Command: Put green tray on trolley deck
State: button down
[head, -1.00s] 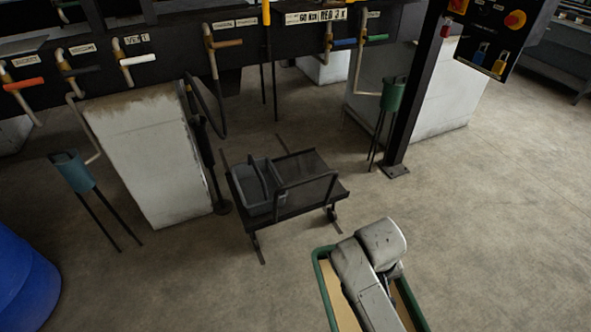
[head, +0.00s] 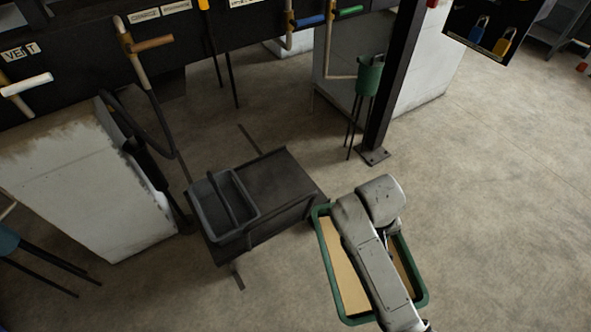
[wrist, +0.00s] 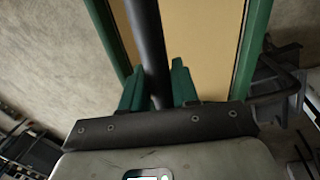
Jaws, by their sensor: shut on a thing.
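The green tray (head: 328,265) has a green rim and a tan floor. It is in front of me at the lower right of the head view, partly covered by my arm. In the wrist view, the tray (wrist: 200,45) lies beyond my gripper (wrist: 157,72), whose green fingers are shut on a dark bar that runs along the tray's middle. The fingers are hidden in the head view. The dark trolley deck (head: 285,182) is left of and beyond the tray. The tray's far left corner appears close to the trolley's near right end; I cannot tell the gap.
A grey divided caddy (head: 204,214) stands on the deck's left part; the right part is bare. A low rail (head: 285,211) runs along the deck's near side. A black post (head: 392,90) and a green funnel on legs (head: 369,76) stand behind. Floor at right is clear.

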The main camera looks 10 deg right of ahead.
aim_at(283, 183)
jog(key=i+z, duration=0.2)
jog(key=i, duration=0.9)
jog(key=i+l+u, duration=0.1)
jog(key=i+u, duration=0.25)
jog(key=i, duration=0.7)
